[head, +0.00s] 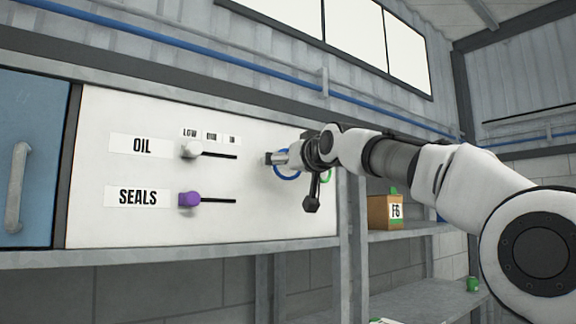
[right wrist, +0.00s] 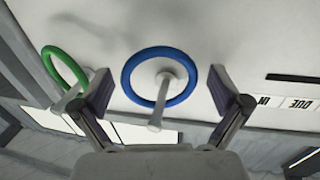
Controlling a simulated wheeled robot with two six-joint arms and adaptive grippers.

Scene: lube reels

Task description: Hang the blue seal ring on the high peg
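The blue seal ring (right wrist: 127,88) is around a pale peg (right wrist: 176,95) on the white panel in the right wrist view. The ring and peg lie between the fingers of my right gripper (right wrist: 162,90), which are spread apart and do not visibly touch the ring. In the head view the blue ring (head: 287,178) shows partly behind my right gripper (head: 283,159) near the panel's right end. Whether the ring rests on the peg I cannot tell. My left gripper is not in view.
A green ring (right wrist: 83,76) is around another peg beside the blue one. The white panel (head: 120,220) carries OIL and SEALS sliders with a white knob (head: 190,150) and a purple knob (head: 190,200). A box marked F6 (head: 380,212) stands on a shelf at right.

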